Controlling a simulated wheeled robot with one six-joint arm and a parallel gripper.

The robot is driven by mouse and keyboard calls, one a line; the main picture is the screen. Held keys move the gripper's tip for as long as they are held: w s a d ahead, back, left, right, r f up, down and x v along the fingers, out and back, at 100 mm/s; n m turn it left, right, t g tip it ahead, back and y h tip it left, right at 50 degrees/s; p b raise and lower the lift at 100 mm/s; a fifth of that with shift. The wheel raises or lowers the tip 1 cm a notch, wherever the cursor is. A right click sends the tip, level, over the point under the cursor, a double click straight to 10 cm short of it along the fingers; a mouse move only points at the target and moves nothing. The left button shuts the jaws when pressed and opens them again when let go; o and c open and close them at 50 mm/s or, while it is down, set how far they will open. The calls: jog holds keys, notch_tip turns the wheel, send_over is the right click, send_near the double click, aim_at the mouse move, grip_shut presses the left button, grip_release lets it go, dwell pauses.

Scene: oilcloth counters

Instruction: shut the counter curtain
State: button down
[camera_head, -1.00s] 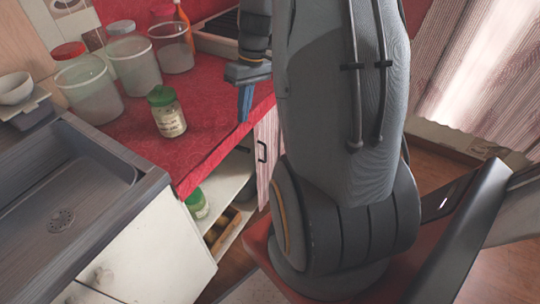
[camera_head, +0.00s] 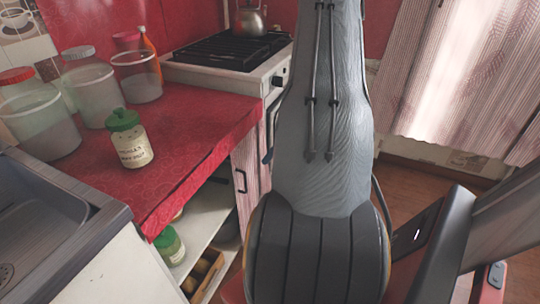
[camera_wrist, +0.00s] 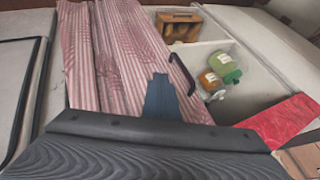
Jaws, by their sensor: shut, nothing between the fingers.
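The counter curtain (camera_head: 247,165) is a pink-and-white striped panel below the red counter, beside an open compartment. A dark bar handle (camera_head: 241,181) is on it. In the wrist view the curtain (camera_wrist: 110,50) fills the upper left, and its handle (camera_wrist: 182,74) lies along its right edge. The compartment right of it is uncovered. My gripper (camera_wrist: 161,97) is shut and empty; its blue fingers show in front of the curtain, just left of the handle's lower end. I cannot tell whether they touch. My arm hides most of the gripper in the head view.
The open compartment holds a green-lidded jar (camera_head: 169,246) and a wooden crate (camera_head: 206,272). Jars and a labelled green-lidded jar (camera_head: 129,138) stand on the red counter (camera_head: 195,130). A stove (camera_head: 235,60) adjoins it. A sink (camera_head: 50,220) is at left.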

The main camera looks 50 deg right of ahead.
jog(key=w+a+f+p, duration=0.1)
jog(key=a+f, duration=0.3)
jog(key=a, duration=0.3)
jog(key=shift+w+f, duration=0.2)
jog(key=shift+f, duration=0.15)
